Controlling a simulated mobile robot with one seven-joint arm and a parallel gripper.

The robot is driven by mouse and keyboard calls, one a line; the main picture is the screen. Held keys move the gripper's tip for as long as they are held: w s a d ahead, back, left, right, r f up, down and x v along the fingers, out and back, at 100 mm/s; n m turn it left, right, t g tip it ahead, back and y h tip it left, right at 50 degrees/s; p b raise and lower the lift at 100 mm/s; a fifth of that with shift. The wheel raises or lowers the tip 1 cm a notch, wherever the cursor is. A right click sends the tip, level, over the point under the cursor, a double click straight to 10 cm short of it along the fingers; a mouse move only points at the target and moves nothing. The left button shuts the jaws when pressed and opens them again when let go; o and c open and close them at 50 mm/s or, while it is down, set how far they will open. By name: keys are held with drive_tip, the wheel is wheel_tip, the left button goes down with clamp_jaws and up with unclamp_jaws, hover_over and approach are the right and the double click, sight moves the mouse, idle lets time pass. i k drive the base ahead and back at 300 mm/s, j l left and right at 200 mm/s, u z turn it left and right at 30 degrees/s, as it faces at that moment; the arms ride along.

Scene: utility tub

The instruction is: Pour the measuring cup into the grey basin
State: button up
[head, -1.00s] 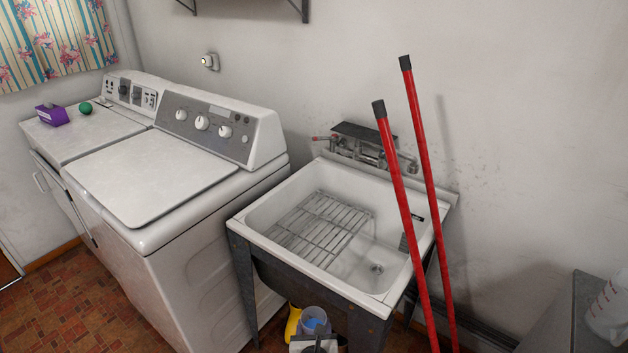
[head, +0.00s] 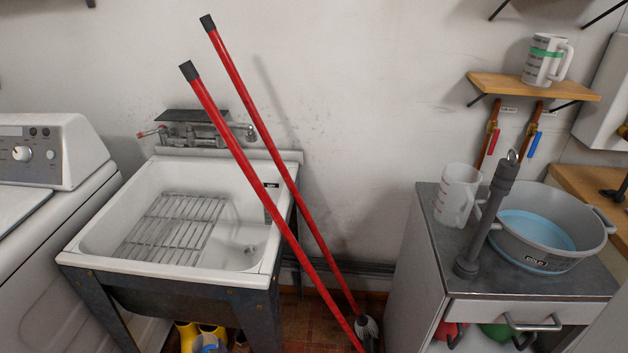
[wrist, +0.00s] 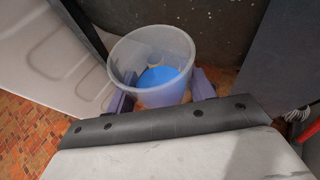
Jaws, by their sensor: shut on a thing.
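In the wrist view my gripper (wrist: 162,95) is shut on a translucent cup (wrist: 128,56) with blue liquid in its bottom. Its purple-grey fingers are on either side; no handle or markings show, so I cannot tell if it is the measuring cup. The grey basin (head: 583,257) stands on the cabinet at right, light blue inside. A white measuring cup (head: 458,193) stands beside it, and another with a green band (head: 546,60) is on the shelf.
The white utility tub (head: 170,268) holds a wire rack (head: 172,230). Two red poles (head: 262,225) lean between it and the cabinet (head: 405,290). A dark grey post (head: 487,215) stands in front of the basin.

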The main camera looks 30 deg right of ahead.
sight(540, 229)
drive_tip(key=k+l, duration=0.25)
drive_tip(key=l, duration=0.15)
drive_tip(key=k+l+z, duration=0.15)
drive_tip(key=l, duration=0.25)
drive_tip(key=k+l, duration=0.3)
drive_tip(key=l, duration=0.15)
drive_tip(key=k+l+z, duration=0.15)
drive_tip(key=l, duration=0.25)
drive_tip(key=k+l, duration=0.25)
drive_tip(key=l, duration=0.2)
drive_tip(key=k+l+z, duration=0.15)
drive_tip(key=l, duration=0.35)
drive_tip(key=k+l, duration=0.2)
drive_tip(key=l, duration=0.25)
drive_tip(key=k+l+z, duration=0.15)
drive_tip(key=l, duration=0.35)
